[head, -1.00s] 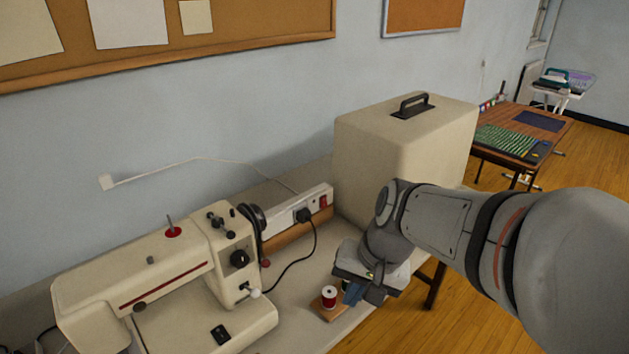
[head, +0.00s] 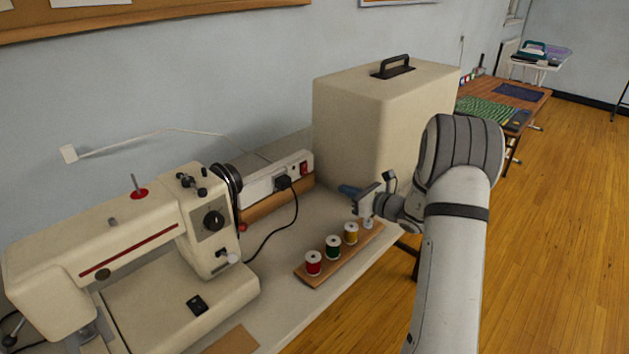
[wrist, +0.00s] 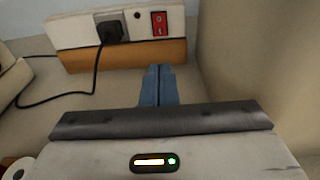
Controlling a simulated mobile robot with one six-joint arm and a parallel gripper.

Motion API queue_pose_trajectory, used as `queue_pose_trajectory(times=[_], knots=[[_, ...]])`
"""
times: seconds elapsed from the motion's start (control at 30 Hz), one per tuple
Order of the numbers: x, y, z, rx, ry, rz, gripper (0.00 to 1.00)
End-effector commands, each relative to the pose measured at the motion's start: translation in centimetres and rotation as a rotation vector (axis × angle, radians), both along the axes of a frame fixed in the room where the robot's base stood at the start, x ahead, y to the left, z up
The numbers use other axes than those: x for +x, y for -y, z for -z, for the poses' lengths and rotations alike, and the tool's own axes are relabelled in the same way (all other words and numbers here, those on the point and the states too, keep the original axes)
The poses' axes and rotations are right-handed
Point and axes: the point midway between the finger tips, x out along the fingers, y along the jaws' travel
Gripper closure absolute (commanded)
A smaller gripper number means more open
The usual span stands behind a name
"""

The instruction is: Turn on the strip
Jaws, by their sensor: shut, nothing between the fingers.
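The power strip (head: 262,183) is white with a wooden base and stands along the wall at the back of the table. It also shows in the wrist view (wrist: 75,34). Its red rocker switch (head: 304,168) is at its right end, marked 0 and 1 in the wrist view (wrist: 159,23). A black plug (wrist: 110,32) sits in the strip, left of the switch. My gripper (head: 346,190) is shut and empty. Its blue fingers (wrist: 159,72) point toward the strip, just below and apart from the switch in the wrist view.
A cream sewing machine (head: 130,250) stands left of the strip. A large cream case (head: 370,120) stands close on the right. A wooden rack (head: 320,272) with several thread spools lies in front. The plug's black cord (head: 290,225) runs across the table.

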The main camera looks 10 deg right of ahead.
Motion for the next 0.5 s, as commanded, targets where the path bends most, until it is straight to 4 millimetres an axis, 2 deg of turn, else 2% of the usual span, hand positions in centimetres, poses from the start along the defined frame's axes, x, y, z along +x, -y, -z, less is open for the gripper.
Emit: queue_pose_trajectory(times=[0.37,0.5], knots=[[0.2,0.1,0.1,0.004,0.000,0.005,1.00],[1.1,-0.6,0.2,0.004,0.001,0.004,1.00]])
